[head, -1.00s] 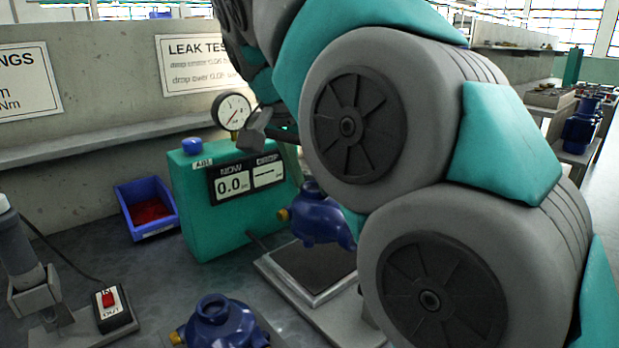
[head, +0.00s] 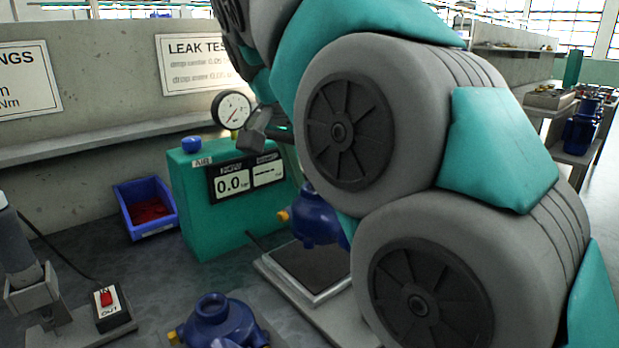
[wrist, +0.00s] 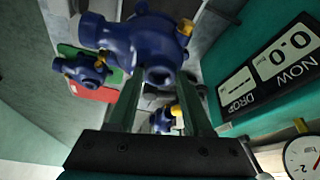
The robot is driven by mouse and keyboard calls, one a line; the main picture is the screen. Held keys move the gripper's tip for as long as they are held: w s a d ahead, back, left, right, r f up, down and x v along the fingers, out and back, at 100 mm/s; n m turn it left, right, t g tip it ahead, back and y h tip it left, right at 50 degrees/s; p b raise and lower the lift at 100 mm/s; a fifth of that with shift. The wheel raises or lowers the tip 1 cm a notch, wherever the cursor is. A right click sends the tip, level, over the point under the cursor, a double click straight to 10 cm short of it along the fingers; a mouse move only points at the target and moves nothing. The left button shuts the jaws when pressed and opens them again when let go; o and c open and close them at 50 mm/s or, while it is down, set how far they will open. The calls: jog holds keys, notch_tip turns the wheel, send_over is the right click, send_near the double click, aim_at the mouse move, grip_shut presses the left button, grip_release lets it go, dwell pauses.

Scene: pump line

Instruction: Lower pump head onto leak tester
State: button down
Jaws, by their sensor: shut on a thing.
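The blue pump head (head: 318,222) hangs over the far part of the leak tester's dark, pale-rimmed plate (head: 262,264); its right side is hidden behind my arm. I cannot tell how large the gap beneath it is. The tester's green box (head: 205,230) stands behind, with a display reading 0.0 and a dial gauge (head: 232,110). In the wrist view my gripper (wrist: 158,82) is shut on the pump head (wrist: 120,38), which has yellow caps. In the head view my gripper is hidden by my arm.
Another blue pump (head: 215,325) stands in front of the plate. A blue bin (head: 148,212) with red contents sits left of the tester. An IN/OUT switch box (head: 110,307) and a grey clamp-like fixture (head: 32,288) are at left. A grey wall runs behind.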

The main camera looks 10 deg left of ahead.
aim_at(306, 199)
jog(key=shift+f+b, duration=2.75)
jog(key=shift+f, duration=0.2)
dwell(1.5)
grip_release()
dwell(0.4)
dwell(0.4)
notch_tip(306, 199, up, 9)
jog(key=p, duration=0.8)
jog(key=shift+r, duration=0.1)
dwell(0.4)
